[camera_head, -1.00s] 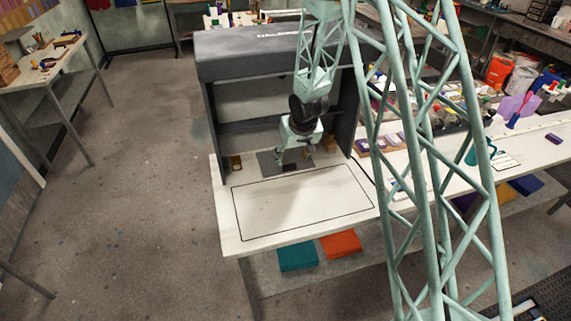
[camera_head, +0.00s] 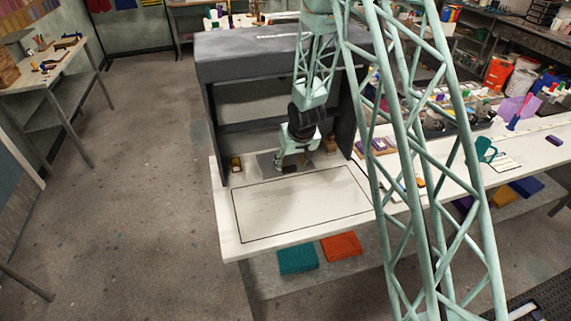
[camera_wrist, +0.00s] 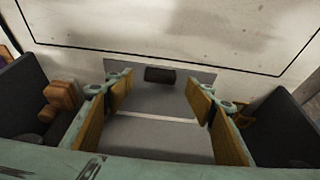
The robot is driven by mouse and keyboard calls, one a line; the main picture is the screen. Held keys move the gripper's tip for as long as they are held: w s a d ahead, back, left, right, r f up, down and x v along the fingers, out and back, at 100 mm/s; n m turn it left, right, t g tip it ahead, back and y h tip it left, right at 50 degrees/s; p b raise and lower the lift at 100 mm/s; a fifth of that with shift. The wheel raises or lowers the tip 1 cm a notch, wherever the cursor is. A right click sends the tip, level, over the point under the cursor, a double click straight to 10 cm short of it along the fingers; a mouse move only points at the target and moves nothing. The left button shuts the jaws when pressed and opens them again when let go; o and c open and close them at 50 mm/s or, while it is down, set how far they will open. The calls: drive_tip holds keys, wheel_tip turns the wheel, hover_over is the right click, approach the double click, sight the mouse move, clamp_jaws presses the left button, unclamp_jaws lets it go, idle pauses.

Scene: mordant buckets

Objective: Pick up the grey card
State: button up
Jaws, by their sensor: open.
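My gripper (camera_head: 291,161) is inside the dark booth on the white table, low over a flat grey piece (camera_head: 266,162) that appears to be the grey card. In the wrist view my gripper (camera_wrist: 158,90) is open, its tan-padded fingers on either side of the grey surface (camera_wrist: 152,103). A pale line crosses this surface; I cannot tell whether it is an edge between two pieces. A small dark block (camera_wrist: 160,75) lies at its far end. Nothing shows held between the fingers. In the head view my gripper hides part of the grey piece.
The dark booth (camera_head: 280,60) has a roof and side walls close around my arm. Small brown objects stand at both sides, one in the wrist view (camera_wrist: 62,97). The outlined area (camera_head: 300,205) in front is clear. Several items crowd the right-hand table.

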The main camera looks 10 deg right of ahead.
sight(290, 168)
drive_tip(key=shift+x, duration=2.05)
drive_tip(key=shift+c, duration=0.2)
drive_tip(key=c, duration=0.9)
drive_tip(key=shift+r, duration=0.2)
drive_tip(key=shift+r, duration=1.5)
drive_tip(key=shift+s+r, duration=0.1)
drive_tip(key=shift+r, duration=0.05)
drive_tip(key=shift+s+d+b, duration=0.1)
drive_tip(key=shift+s+b, duration=0.2)
drive_tip(key=shift+s, duration=0.65)
drive_tip(key=s+b, duration=0.1)
drive_tip(key=s, duration=0.3)
drive_tip(key=s+d+r+b, duration=0.1)
drive_tip(key=s, duration=0.8)
drive_tip(key=shift+s+d+r+b, duration=0.2)
drive_tip(key=shift+s+b, duration=0.2)
